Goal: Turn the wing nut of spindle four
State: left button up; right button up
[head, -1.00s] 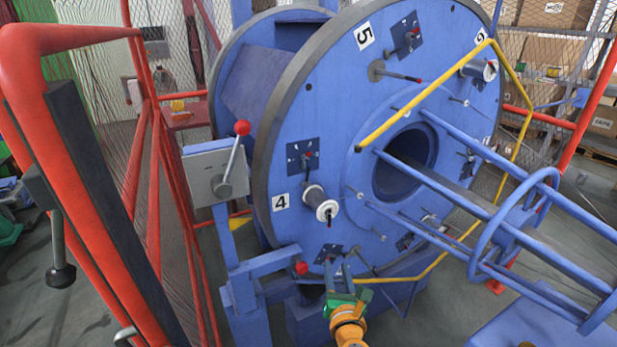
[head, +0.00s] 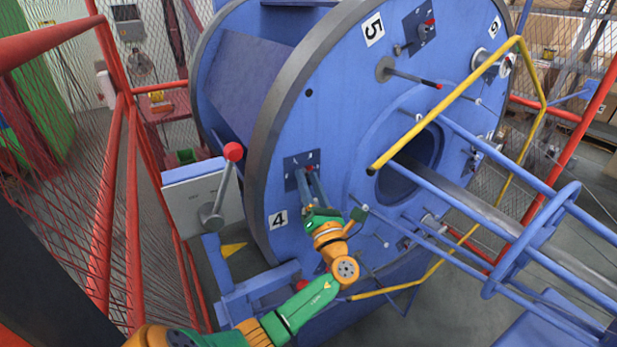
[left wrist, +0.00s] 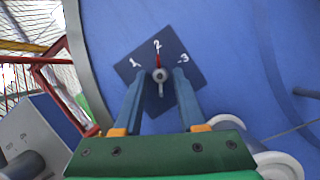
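The big blue disc (head: 335,110) carries the "4" label (head: 277,219). Above the label is a dark plate (head: 294,170); in the left wrist view the plate (left wrist: 192,80) is marked 1, 2, 3 and bears a small grey knob (left wrist: 160,76) with its red tip towards 2. My left gripper (head: 312,180) is in front of this plate. In the left wrist view its fingertips (left wrist: 159,82) are open on either side of the knob, with gaps. The white spindle end (left wrist: 280,165) is partly visible at lower right; its wing nut cannot be made out. My right gripper is not in view.
A grey lever box (head: 203,195) with a red-balled lever stands left of the disc. A yellow bar (head: 445,105) and blue tubes (head: 480,150) project at right. A rod with a red tip (head: 412,78) sticks out above. Red mesh fencing (head: 110,210) is at left.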

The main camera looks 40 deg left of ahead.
pick_arm(q)
jog(key=shift+w+a, duration=0.1)
jog(key=shift+a, duration=0.05)
jog(key=shift+d+r, duration=0.1)
jog(key=shift+d, duration=0.15)
jog(key=c, duration=0.6)
grip_shut()
